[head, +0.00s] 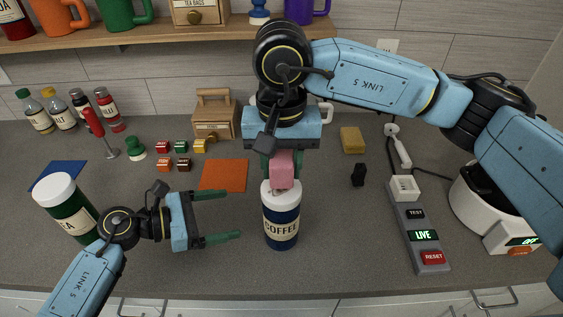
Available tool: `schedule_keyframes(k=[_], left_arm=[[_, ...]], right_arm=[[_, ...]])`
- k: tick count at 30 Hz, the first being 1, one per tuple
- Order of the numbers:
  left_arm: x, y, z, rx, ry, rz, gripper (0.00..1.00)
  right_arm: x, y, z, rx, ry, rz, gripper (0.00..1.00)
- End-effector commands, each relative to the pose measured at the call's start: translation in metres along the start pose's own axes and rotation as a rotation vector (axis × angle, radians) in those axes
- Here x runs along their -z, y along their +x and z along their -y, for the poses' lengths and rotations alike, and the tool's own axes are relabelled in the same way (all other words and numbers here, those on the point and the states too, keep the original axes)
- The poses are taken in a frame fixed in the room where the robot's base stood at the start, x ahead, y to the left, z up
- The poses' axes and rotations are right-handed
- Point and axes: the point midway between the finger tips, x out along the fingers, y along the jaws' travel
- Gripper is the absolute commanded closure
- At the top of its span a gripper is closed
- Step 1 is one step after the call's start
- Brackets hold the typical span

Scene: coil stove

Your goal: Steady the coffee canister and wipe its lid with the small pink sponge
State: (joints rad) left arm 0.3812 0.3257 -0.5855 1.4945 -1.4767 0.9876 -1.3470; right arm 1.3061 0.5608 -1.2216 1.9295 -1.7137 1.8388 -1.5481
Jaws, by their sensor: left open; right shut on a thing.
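The coffee canister (281,220) stands upright on the grey counter, dark blue with a cream label and a white lid (270,195). My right gripper (283,172) points down above it, shut on the small pink sponge (282,168). The sponge is at the back of the lid; I cannot tell for sure whether it touches. The sponge and gripper hide part of the lid. My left gripper (222,215) is open to the left of the canister, its fingers pointing right. Its fingertips are apart from the canister, with a gap between.
A green canister (68,210) with a white lid stands at the left, near my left arm. An orange mat (223,175) lies behind my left gripper. A yellow sponge (352,140), a black item (358,175) and a power strip (420,235) are to the right.

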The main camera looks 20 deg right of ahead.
Motion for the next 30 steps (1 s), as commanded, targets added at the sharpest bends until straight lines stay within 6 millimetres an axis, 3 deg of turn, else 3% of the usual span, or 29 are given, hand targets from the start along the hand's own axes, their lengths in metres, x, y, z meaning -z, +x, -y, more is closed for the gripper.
schedule_keyframes(k=[3, 8, 14, 30], left_arm=[[0.013, 0.012, 0.025, 0.068, -0.016, -0.019, 0.12], [0.020, 0.020, 0.040, 0.108, -0.024, -0.029, 0.12], [0.021, 0.036, 0.044, 0.113, -0.026, -0.029, 0.12], [0.022, 0.108, 0.051, 0.112, -0.026, -0.030, 0.12]], right_arm=[[0.000, 0.000, 0.000, 0.000, 0.000, 0.000, 0.86], [0.000, 0.000, 0.000, 0.000, 0.000, 0.000, 0.86], [0.000, 0.000, 0.000, 0.000, 0.000, 0.000, 0.86], [0.000, 0.000, 0.000, 0.000, 0.000, 0.000, 0.86]])
